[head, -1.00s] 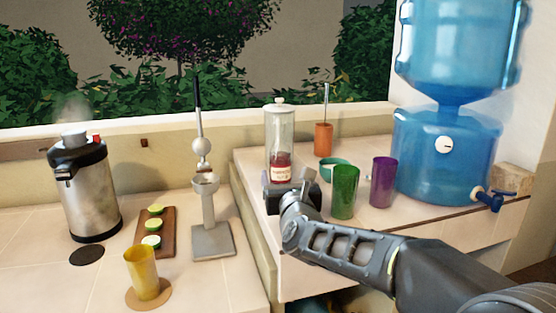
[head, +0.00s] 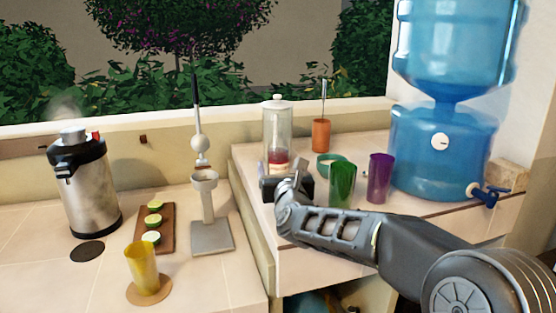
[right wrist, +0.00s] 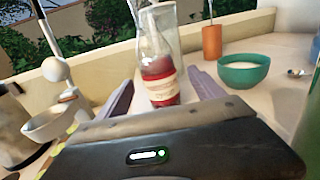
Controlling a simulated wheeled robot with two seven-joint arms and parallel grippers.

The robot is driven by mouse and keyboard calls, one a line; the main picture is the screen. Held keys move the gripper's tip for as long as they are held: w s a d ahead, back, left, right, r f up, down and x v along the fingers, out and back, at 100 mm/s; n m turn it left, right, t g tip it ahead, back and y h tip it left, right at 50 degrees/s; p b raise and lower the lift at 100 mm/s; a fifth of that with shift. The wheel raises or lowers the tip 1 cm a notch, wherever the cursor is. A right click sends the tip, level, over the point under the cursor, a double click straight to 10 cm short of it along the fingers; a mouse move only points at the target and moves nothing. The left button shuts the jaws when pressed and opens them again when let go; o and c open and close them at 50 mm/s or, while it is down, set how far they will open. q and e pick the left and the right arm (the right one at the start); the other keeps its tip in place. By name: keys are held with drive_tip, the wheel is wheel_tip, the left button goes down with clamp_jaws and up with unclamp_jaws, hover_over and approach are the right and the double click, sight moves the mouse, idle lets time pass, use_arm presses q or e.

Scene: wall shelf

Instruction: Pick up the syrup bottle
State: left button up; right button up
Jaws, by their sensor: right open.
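In the right wrist view the bottle (right wrist: 161,75) shows between the two spread fingers of the open gripper (right wrist: 163,92). I cannot tell whether either finger touches it. My left gripper is out of view.
A green cup (head: 342,184), a purple cup (head: 380,177) and a teal bowl (head: 327,162) stand close on the right. An orange holder (head: 321,136) is behind, a blue water dispenser (head: 440,150) farther right. A juicer stand (head: 210,236) is left, on the lower counter.

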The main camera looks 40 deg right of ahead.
sight(280, 166)
drive_tip(key=p+x, duration=0.1)
drive_tip(key=x, duration=0.3)
drive_tip(key=shift+w, duration=0.1)
idle(0.4)
clamp_jaws()
idle(0.7)
